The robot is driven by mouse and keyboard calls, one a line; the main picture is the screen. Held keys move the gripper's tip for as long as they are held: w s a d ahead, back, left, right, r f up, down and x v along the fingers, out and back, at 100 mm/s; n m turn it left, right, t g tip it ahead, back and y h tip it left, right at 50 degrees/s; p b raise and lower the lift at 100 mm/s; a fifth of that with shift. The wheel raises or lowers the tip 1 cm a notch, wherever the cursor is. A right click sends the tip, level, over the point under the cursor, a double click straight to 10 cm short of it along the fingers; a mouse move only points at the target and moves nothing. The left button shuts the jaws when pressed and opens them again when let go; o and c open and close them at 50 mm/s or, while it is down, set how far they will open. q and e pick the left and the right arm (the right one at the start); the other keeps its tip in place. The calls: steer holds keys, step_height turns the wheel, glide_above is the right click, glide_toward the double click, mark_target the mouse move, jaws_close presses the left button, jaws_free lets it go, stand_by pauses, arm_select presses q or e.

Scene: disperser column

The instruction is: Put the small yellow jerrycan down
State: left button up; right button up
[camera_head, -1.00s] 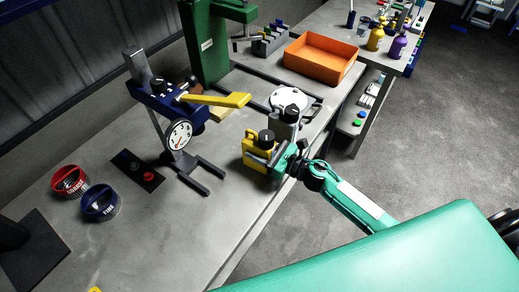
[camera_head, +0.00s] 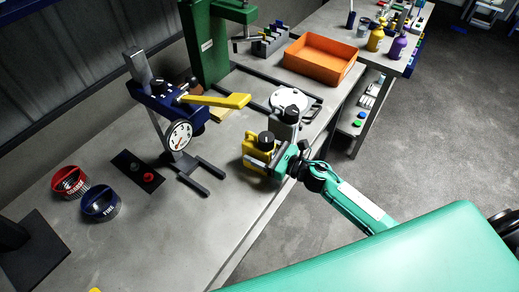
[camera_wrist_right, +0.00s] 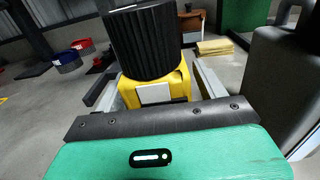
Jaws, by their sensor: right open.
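The small yellow jerrycan (camera_head: 248,154) with a black cap stands upright on the grey workbench (camera_head: 205,228), near its front edge. In the right wrist view its yellow body (camera_wrist_right: 184,84) is straight ahead, partly hidden by its large black cap (camera_wrist_right: 145,42). My right gripper (camera_head: 262,155) is at the jerrycan, and in the right wrist view its fingers (camera_wrist_right: 158,92) stand open on either side of the body. Contact with the fingers cannot be made out. My left gripper is not in view.
A grey can with a black cap (camera_head: 286,124) stands close behind my right gripper. A blue device with a dial (camera_head: 178,136) and yellow lever, a green column (camera_head: 205,50) and an orange tray (camera_head: 318,60) are farther back.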

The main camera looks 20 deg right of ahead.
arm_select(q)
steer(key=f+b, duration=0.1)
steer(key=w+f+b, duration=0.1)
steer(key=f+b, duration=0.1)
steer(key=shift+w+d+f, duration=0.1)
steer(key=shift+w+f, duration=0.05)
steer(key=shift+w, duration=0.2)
arm_select(e)
steer(key=v, duration=1.2)
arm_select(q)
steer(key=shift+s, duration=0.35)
